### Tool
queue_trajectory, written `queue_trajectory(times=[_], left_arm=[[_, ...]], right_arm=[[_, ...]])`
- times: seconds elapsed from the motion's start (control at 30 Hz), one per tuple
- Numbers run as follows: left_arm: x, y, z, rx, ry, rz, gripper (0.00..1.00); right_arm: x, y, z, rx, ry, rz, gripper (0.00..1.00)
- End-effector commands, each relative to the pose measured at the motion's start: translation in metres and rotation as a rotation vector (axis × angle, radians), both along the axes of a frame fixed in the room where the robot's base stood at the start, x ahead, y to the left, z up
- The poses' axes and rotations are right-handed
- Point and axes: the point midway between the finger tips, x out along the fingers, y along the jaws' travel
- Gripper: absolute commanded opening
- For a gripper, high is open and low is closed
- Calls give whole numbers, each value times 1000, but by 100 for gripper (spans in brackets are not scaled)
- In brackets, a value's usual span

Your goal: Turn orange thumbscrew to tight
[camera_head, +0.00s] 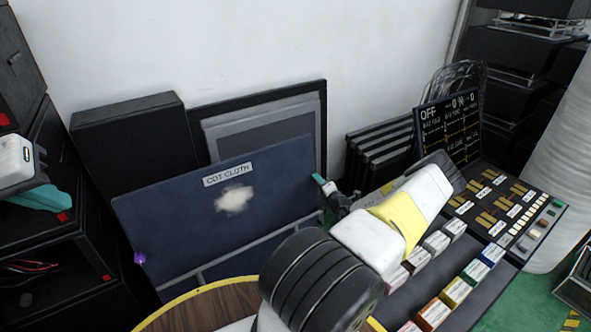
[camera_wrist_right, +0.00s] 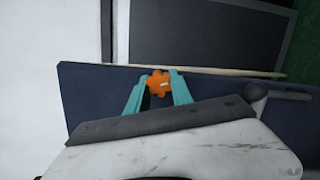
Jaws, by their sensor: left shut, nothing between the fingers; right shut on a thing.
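The orange thumbscrew (camera_wrist_right: 158,83) sits at the edge of a dark blue panel, between the two teal fingers of my right gripper (camera_wrist_right: 158,88). The fingers are shut on it from both sides. In the head view my right gripper (camera_head: 322,181) is at the upper right edge of the blue panel (camera_head: 172,215), which bears a "CDT CLOTH" label. The thumbscrew is hidden there. No mark showing tightness is legible. My left gripper (camera_head: 42,198) is shut and empty at the far left, well away from the panel.
A purple knob (camera_head: 139,257) is at the panel's lower left. A control console (camera_head: 505,205) with a screen and rows of coloured blocks stands at the right. Dark boxes (camera_head: 130,135) stand behind the panel. A round wooden top (camera_head: 190,308) is at the bottom.

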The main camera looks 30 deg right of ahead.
Motion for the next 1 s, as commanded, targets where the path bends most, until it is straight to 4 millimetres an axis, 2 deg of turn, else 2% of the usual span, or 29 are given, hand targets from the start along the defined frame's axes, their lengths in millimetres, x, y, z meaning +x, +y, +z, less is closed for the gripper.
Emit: queue_trajectory(times=[0.43,1.0], left_arm=[[0,0,0,0,0,0,0],[0,0,0,0,0,0,0]], right_arm=[[-1,0,0,263,25,-57,0],[-1,0,0,322,31,-71,0]])
